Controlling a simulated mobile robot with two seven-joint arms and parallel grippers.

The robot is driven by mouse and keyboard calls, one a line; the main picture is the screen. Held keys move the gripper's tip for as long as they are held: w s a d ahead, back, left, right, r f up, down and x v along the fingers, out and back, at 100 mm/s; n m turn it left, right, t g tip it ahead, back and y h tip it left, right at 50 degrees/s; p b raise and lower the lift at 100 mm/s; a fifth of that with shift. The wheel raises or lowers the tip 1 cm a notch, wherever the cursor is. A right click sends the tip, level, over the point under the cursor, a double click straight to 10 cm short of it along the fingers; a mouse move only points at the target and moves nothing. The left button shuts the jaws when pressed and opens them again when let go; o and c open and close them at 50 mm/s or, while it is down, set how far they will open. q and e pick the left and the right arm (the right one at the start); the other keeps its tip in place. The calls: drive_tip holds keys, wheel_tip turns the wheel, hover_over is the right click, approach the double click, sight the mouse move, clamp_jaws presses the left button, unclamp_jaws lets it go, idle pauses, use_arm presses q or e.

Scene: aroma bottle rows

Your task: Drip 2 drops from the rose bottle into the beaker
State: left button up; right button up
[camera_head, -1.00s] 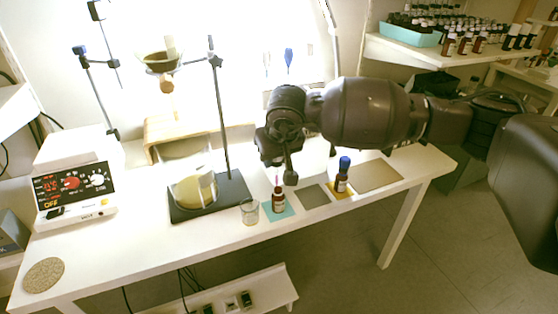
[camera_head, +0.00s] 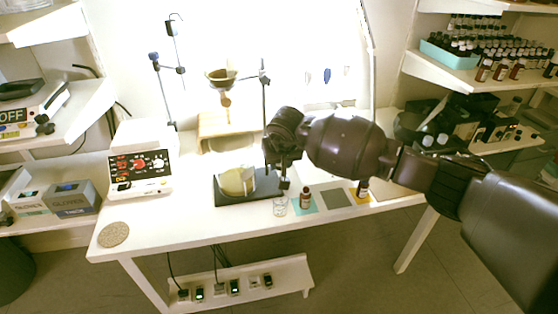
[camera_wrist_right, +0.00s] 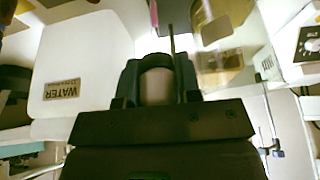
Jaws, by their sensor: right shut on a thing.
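My right gripper (camera_head: 284,183) is held just above the beaker (camera_head: 280,206), a small clear glass on the white table. In the wrist view the right gripper (camera_wrist_right: 157,90) is shut on a pale rounded thing (camera_wrist_right: 156,86). A thin pink strip (camera_wrist_right: 153,12) shows beyond the fingers. I cannot make out the held thing's full shape. A small brown bottle (camera_head: 305,198) stands upright on a teal square, just right of the beaker. A second brown bottle (camera_head: 362,190) on a yellow square is partly hidden by my arm. Their labels are too small to read. My left gripper is not in view.
The table front between mat and beaker is clear.

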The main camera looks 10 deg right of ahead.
sight(280, 171)
drive_tip(key=shift+a, duration=0.1)
drive_tip(key=shift+f+b, duration=0.5)
drive_tip(key=shift+f, duration=0.2)
drive_tip(key=shift+f+b, duration=0.5)
drive_tip(key=shift+f, duration=0.4)
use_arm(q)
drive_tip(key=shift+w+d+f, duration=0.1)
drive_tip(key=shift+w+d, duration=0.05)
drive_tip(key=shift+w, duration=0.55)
use_arm(e)
drive_tip(key=shift+f, duration=0.25)
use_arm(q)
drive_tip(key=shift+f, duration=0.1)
use_arm(e)
drive_tip(key=c, duration=0.3)
drive_tip(key=o, duration=0.3)
